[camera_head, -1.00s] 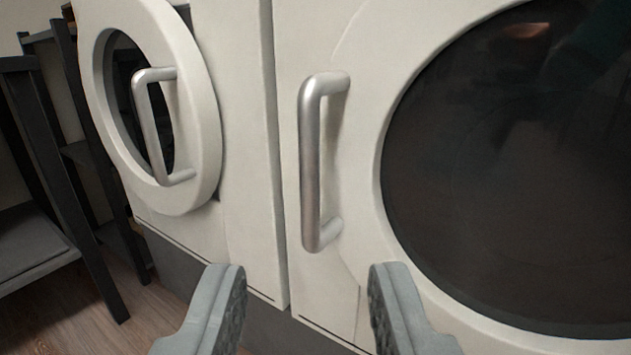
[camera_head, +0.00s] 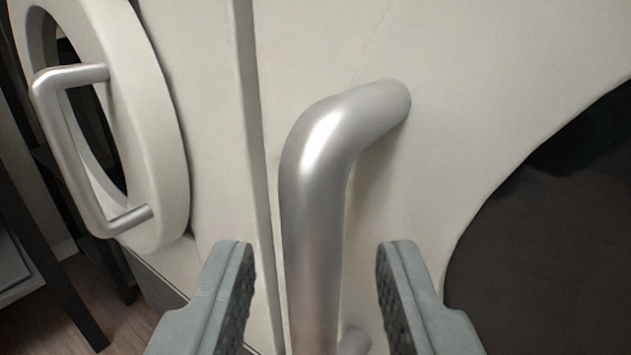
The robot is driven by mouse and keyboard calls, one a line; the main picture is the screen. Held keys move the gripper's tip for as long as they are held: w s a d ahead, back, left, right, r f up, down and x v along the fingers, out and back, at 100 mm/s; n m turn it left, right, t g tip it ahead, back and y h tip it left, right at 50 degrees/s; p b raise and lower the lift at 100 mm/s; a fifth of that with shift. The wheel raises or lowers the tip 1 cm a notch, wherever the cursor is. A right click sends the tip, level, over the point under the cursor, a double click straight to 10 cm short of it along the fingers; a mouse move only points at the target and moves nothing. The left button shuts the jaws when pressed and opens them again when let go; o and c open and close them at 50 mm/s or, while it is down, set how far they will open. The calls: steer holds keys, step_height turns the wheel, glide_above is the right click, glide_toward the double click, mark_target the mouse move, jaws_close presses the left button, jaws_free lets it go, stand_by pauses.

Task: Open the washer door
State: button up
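A white front-loading machine with a large dark round window (camera_head: 560,230) fills the right of the view. Its silver bar handle (camera_head: 315,215) stands upright close in front of me, left of the window. My gripper (camera_head: 312,270) is open, with one grey finger on each side of the handle's bar. No contact between fingers and bar shows. A second white machine stands to the left, with a round door (camera_head: 165,130) and its own silver handle (camera_head: 68,150). Which machine is the washer, I cannot tell. The right machine's door looks shut.
A dark shelf frame (camera_head: 45,250) stands at the far left over a wooden floor (camera_head: 125,330). A narrow vertical seam separates the two machines. The left machine's door ring and handle stand out towards me, left of my gripper.

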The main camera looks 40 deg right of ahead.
steer(key=shift+x, duration=1.2)
steer(key=shift+c, duration=0.2)
jaws_close()
